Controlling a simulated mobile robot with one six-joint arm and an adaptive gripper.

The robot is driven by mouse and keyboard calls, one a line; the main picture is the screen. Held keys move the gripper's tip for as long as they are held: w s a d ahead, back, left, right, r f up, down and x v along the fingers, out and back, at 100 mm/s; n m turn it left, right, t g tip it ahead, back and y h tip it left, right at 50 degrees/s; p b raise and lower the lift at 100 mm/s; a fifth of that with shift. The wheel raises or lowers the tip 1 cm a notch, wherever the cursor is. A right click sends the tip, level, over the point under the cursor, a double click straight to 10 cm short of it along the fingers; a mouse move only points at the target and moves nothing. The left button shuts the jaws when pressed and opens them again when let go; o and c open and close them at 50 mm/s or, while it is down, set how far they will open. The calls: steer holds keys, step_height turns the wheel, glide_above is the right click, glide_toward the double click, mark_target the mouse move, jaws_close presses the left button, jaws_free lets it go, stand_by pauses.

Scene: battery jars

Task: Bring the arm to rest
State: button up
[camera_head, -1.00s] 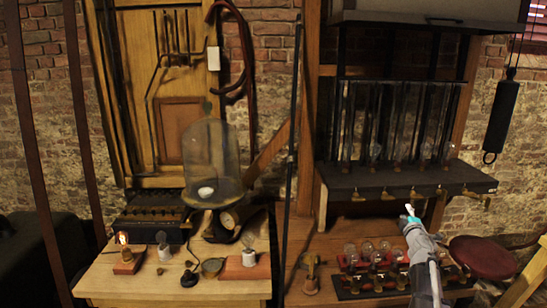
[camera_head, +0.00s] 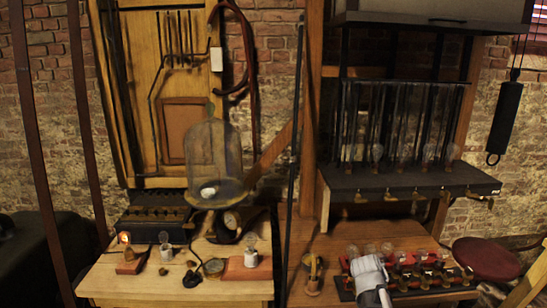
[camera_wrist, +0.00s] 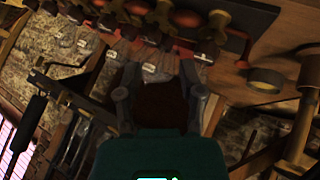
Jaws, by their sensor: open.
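My gripper (camera_wrist: 158,72) shows in the wrist view with its two dark fingers spread apart and nothing held between them. Behind the fingers I see a dark brown patch and a tilted view of the bulbs and wall. In the head view a pale grey part of my arm (camera_head: 369,274) is low at the bottom centre right, in front of the bench with the bulbs. My fingertips cannot be made out in the head view.
A dark shelf (camera_head: 420,180) bears several glass jars above the right bench. A glass bell jar (camera_head: 213,150) is at the left table (camera_head: 215,287). A red stool (camera_head: 487,258) is at right.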

steer(key=s+a+f+g+y, duration=0.2)
steer(key=s+a+g, duration=0.1)
steer(key=s+a, duration=0.4)
steer(key=s+a+f+g+y, duration=0.2)
steer(key=s+a+g+y, duration=0.1)
steer(key=s+a, duration=0.4)
steer(key=shift+s+a+f, duration=0.25)
steer(key=shift+a+f, duration=0.15)
steer(key=shift+a, duration=0.45)
steer(key=shift+w, duration=0.15)
stand_by(0.9)
